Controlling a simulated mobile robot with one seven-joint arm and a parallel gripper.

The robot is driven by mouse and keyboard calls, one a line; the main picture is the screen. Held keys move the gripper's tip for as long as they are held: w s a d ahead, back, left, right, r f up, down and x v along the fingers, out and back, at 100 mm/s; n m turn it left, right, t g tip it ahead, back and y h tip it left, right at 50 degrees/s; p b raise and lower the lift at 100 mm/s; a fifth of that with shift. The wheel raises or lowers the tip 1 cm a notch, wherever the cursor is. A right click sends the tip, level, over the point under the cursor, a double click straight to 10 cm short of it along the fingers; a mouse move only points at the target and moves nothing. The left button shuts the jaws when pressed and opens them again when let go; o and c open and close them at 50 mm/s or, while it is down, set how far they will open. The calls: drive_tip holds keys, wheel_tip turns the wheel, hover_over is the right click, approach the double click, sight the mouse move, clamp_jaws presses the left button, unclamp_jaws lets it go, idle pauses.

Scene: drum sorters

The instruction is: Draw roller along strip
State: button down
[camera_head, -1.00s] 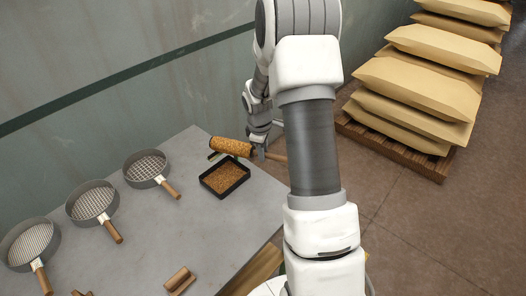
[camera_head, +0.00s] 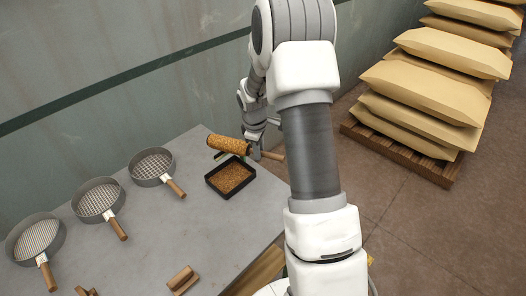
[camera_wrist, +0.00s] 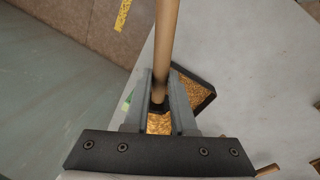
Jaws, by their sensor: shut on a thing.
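My gripper (camera_head: 256,146) is shut on the wooden handle (camera_head: 272,156) of a roller. The roller's drum (camera_head: 228,145) is covered in golden-brown grain and lies at the back edge of a shallow black tray (camera_head: 214,189); I cannot tell if it touches anything below. In the wrist view the handle (camera_wrist: 166,45) runs up between the fingers (camera_wrist: 160,110), and only part of the drum (camera_wrist: 159,124) shows. A small green and pale piece (camera_head: 219,155) shows partly under the drum; I cannot tell whether it is the strip. The tray holds loose brown grain.
Three round sieves with wooden handles stand along the left of the grey table (camera_head: 165,235), one of them the nearest sieve to the tray (camera_head: 152,166). A small wooden block (camera_head: 183,279) lies at the front. Sacks (camera_head: 425,85) on a pallet stand right. The middle table is clear.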

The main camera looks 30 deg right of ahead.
sight(270, 154)
drive_tip(key=shift+w+a+f+b, duration=0.1)
drive_tip(key=shift+w+a+b, duration=0.3)
drive_tip(key=shift+w+a, duration=1.9)
drive_tip(key=shift+s+d, duration=3.5)
drive_tip(key=shift+s, duration=0.05)
wheel_tip(270, 154, up, 7)
drive_tip(key=p, duration=0.5)
drive_tip(key=s+a+m, duration=0.3)
drive_tip(key=a+m, duration=0.1)
drive_tip(key=a, duration=0.4)
drive_tip(key=s+a+f+m+g, duration=0.1)
drive_tip(key=s+a+m, duration=0.2)
drive_tip(key=a, duration=0.6)
drive_tip(key=shift+s+a+m+g+h, duration=0.2)
drive_tip(key=shift+m+g+h, duration=0.1)
drive_tip(key=shift+m, duration=0.5)
